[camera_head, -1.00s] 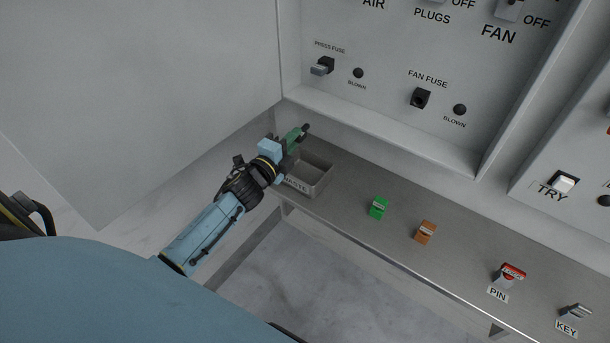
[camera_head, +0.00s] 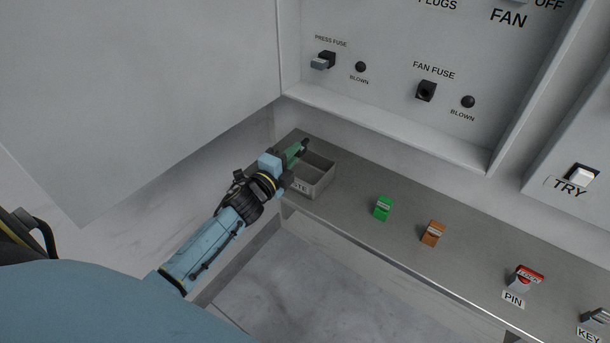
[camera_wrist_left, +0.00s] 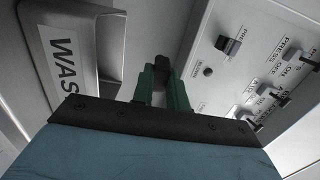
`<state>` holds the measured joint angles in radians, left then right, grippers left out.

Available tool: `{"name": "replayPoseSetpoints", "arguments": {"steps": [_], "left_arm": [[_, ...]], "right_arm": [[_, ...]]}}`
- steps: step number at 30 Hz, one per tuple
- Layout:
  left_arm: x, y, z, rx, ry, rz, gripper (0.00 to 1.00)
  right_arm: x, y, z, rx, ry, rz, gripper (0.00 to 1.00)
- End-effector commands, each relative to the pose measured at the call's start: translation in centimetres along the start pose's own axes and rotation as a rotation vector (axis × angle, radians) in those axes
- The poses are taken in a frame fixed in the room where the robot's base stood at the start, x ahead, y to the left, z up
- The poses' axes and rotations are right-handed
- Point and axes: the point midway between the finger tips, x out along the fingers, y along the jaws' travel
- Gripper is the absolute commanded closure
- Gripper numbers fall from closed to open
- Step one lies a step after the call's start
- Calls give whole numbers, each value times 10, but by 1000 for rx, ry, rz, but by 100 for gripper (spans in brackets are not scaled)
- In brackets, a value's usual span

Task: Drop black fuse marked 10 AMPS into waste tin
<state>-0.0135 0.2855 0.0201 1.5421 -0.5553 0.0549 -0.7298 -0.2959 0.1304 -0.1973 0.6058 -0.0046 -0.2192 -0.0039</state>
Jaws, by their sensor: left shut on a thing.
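My left gripper (camera_head: 298,149) has green fingers shut on a small black fuse (camera_head: 304,143) at their tips. The fuse (camera_wrist_left: 163,62) also shows between the fingertips in the left wrist view; its marking cannot be read. The grey waste tin (camera_head: 323,184) stands at the left end of the shelf, and my gripper is at its upper left rim, partly covering it. In the left wrist view the tin (camera_wrist_left: 108,50), with its cut-off label, lies left of the fingers. Whether the fuse is directly over the opening I cannot tell. My right gripper is not in view.
A green fuse (camera_head: 383,208) and an orange fuse (camera_head: 432,233) stand on the shelf (camera_head: 465,250) right of the tin. The fan fuse holder (camera_head: 426,91) shows an open hole; the press fuse holder (camera_head: 323,61) has a grey piece. The panel wall rises behind.

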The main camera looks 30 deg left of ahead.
Motion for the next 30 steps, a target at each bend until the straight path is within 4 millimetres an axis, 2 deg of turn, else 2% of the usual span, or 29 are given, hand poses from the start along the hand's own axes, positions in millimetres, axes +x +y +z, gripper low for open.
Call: {"name": "replayPoseSetpoints", "arguments": {"steps": [1, 6, 17, 23, 30], "left_arm": [[0, 0, 0, 0, 0, -1, 82], [0, 0, 0, 0, 0, 0, 60], [-4, 0, 0, 0, 0, 0, 60], [-31, 0, 0, 0, 0, 3, 60], [-83, 0, 0, -1, 0, 4, 60]], "right_arm": [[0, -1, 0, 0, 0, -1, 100], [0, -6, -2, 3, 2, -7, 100], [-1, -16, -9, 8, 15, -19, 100], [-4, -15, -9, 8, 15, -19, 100], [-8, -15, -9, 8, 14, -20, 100]]}}
